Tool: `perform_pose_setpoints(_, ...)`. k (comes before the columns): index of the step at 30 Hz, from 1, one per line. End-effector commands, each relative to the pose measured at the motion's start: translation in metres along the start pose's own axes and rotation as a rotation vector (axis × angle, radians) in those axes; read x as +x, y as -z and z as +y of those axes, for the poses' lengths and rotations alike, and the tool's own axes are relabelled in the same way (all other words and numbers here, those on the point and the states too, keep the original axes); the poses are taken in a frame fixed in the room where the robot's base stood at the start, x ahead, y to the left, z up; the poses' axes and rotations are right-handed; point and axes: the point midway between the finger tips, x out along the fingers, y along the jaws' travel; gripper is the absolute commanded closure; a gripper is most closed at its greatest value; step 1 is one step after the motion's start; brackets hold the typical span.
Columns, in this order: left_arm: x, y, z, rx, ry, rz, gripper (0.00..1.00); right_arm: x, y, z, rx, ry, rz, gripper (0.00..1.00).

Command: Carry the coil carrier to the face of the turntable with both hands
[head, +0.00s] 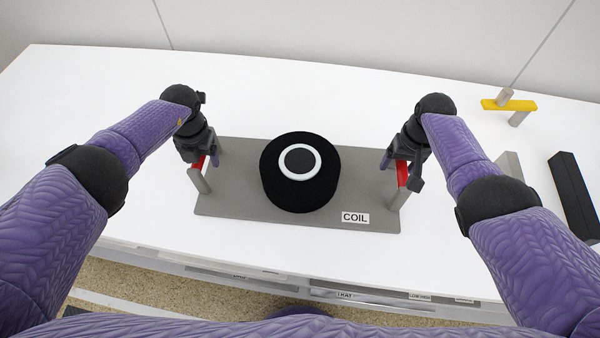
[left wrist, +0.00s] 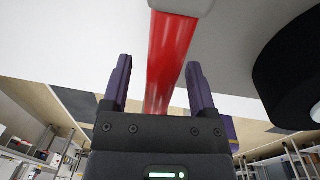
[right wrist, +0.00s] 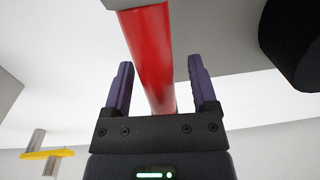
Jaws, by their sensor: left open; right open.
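The coil carrier is a grey plate (head: 240,207) labelled COIL, lying on the white table with a red handle on grey posts at each end. A black coil (head: 300,190) with a white ring on top sits at its middle. My left gripper (head: 212,160) is at the left handle. In the left wrist view its open fingers (left wrist: 160,85) stand on either side of the red bar (left wrist: 172,50). My right gripper (head: 392,162) is at the right handle (head: 402,175). In the right wrist view its open fingers (right wrist: 160,88) stand on either side of the red bar (right wrist: 148,45). The turntable is not identifiable.
A yellow bar (head: 515,105) on grey posts stands at the back right of the white table (head: 330,85). A long black block (head: 573,195) and a grey block (head: 509,164) lie at the right. The table behind the carrier is clear.

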Motion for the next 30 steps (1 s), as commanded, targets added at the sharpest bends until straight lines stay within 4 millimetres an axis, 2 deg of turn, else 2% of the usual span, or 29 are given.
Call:
perform_pose_setpoints(4, 0.0081, 0.0007, -0.0001, 0.0, -0.001, 0.001, 0.25, 0.0076, -0.0004, 0.0002, 0.001, -0.001, 0.001, 0.25)
perform_pose_setpoints(12, 0.0092, 0.0008, 0.0, 0.001, -0.001, 0.0, 0.25, 0.0088, -0.0007, 0.0004, 0.0, -0.002, 0.0, 0.25)
perform_pose_setpoints(14, 0.0092, 0.0008, 0.0, 0.0, -0.001, 0.0, 0.36, 0.0088, -0.0007, 0.0004, 0.0, -0.002, 0.0, 0.36)
perform_pose_setpoints(23, 0.009, 0.0008, 0.0001, 0.0, -0.001, 0.0, 0.99, 0.0087, -0.0007, 0.0004, 0.0, -0.002, 0.0, 0.99)
perform_pose_setpoints(30, 0.0089, 0.0008, 0.0002, 0.0, -0.001, 0.0, 1.0, 0.0087, -0.0007, 0.0005, 0.0, -0.002, 0.0, 1.0)
